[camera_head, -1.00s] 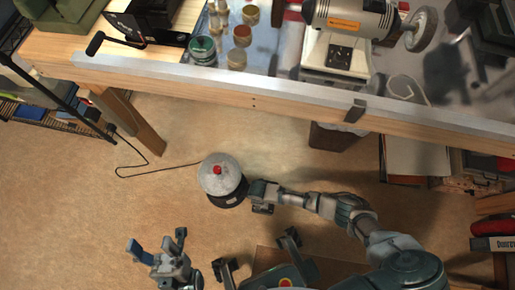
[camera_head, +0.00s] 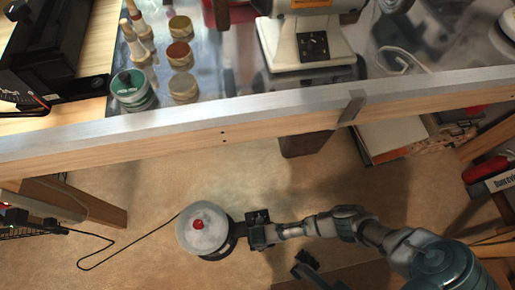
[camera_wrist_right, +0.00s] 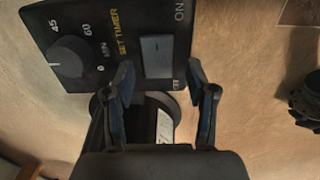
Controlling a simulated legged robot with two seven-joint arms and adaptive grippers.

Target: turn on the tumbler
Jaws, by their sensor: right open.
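The tumbler (camera_head: 203,229) is a round grey-topped drum with a red centre knob, on the floor in the head view. Its black control panel (camera_wrist_right: 100,30) shows in the right wrist view, with a timer knob (camera_wrist_right: 67,57) at left and a switch (camera_wrist_right: 157,57) between ON and OFF labels. I cannot tell the switch's position. My right gripper (camera_head: 257,231) is at the tumbler's right side. In the right wrist view, my right gripper (camera_wrist_right: 161,80) is open and empty, its fingertips either side of the switch's lower part; contact is unclear. My left gripper is out of view.
A workbench edge (camera_head: 220,130) crosses above the tumbler in the head view, with jars and a white-based machine (camera_head: 305,45) on it. A thin cord (camera_head: 135,245) runs left from the tumbler. A dark bin (camera_head: 307,144) stands under the bench. Open floor surrounds the tumbler.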

